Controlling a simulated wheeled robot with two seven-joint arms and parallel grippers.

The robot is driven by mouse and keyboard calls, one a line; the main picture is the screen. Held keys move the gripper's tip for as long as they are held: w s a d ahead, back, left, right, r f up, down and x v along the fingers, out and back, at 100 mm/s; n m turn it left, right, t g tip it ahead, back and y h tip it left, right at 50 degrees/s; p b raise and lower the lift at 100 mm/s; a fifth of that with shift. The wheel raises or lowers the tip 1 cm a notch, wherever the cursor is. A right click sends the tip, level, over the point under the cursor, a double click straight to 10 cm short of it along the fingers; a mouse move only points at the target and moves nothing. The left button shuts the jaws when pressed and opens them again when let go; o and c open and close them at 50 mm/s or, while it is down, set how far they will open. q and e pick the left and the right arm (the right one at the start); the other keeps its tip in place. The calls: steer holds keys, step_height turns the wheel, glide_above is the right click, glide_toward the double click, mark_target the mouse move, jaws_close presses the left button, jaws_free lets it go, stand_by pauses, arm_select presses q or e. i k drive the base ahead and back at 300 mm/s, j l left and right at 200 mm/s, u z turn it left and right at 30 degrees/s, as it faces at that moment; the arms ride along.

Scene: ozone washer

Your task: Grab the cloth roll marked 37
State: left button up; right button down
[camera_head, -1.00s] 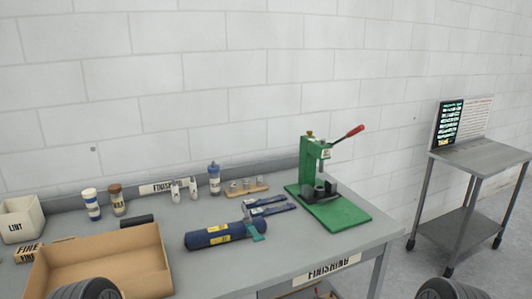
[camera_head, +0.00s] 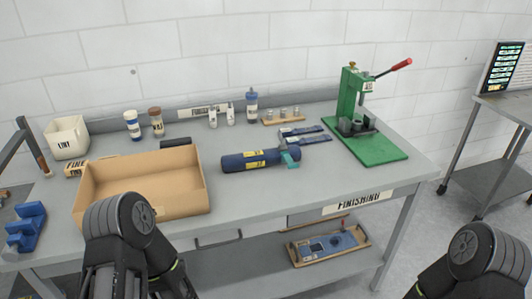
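A dark blue cloth roll (camera_head: 237,162) with yellow labels lies on its side on the grey workbench, right of the cardboard box. The print on its labels is too small to read, so I cannot tell whether it says 37. A teal piece (camera_head: 291,157) touches or overlaps its right end. My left arm rises at the bottom left in front of the box, and my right arm shows at the bottom right corner. The fingertips of both grippers are out of the picture.
The open cardboard box (camera_head: 87,203) stands at the front left. A green press (camera_head: 378,148) with a red-handled lever stands at the right. Blue tools (camera_head: 312,139) lie behind the roll. Bottles and a white bin (camera_head: 66,138) line the back. The bench is clear in front of the roll.

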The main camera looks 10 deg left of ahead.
mark_target(242, 161)
steer(key=i+l+z, duration=0.2)
steer(key=l, duration=0.25)
steer(key=i+l+z, duration=0.2)
steer(key=i+l, duration=0.2)
